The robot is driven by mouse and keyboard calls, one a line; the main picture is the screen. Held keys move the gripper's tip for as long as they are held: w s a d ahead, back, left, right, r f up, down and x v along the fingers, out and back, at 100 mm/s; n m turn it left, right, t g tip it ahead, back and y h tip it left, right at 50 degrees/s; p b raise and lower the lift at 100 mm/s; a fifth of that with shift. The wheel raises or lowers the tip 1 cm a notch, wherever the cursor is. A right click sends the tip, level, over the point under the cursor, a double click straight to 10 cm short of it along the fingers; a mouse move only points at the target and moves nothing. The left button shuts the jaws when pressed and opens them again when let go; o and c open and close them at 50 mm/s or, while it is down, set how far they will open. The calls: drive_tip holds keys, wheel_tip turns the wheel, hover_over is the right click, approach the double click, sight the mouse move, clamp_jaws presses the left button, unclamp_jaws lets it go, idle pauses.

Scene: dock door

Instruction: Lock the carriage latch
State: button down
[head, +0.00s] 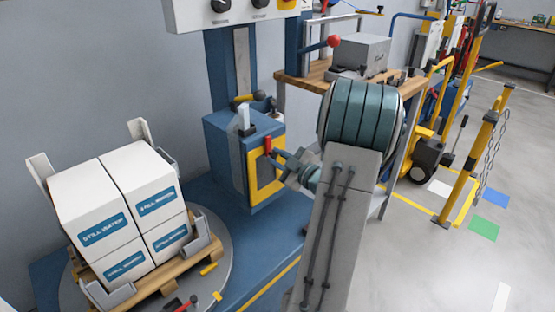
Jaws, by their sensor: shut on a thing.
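The carriage (225,145) is a blue box on a blue column, with a yellow-edged plate (262,188) on its right face. A small red handle (268,143), which looks like the carriage latch, stands upright at the upper part of that plate. My gripper (271,155) reaches in from the right and is shut on the red handle. The fingers are small in the view and partly cover the handle's lower end. The latch's pivot and catch are not clear to see.
Stacked white boxes (100,204) stand on a wooden pallet (150,274) on a round turntable at the left. A wooden bench (305,83) with a grey box (360,51) is behind my arm. Yellow posts (487,140) with chains stand at the right, with open grey floor beyond.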

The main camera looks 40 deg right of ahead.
drive_tip(key=c, duration=1.3)
unclamp_jaws()
drive_tip(key=s, duration=0.4)
drive_tip(key=s+p, duration=0.1)
drive_tip(key=s, duration=0.4)
drive_tip(key=s+d, duration=0.1)
drive_tip(key=s, duration=0.4)
drive_tip(key=shift+d+p, duration=0.1)
drive_tip(key=shift+p, duration=0.2)
drive_tip(key=shift+w, duration=0.15)
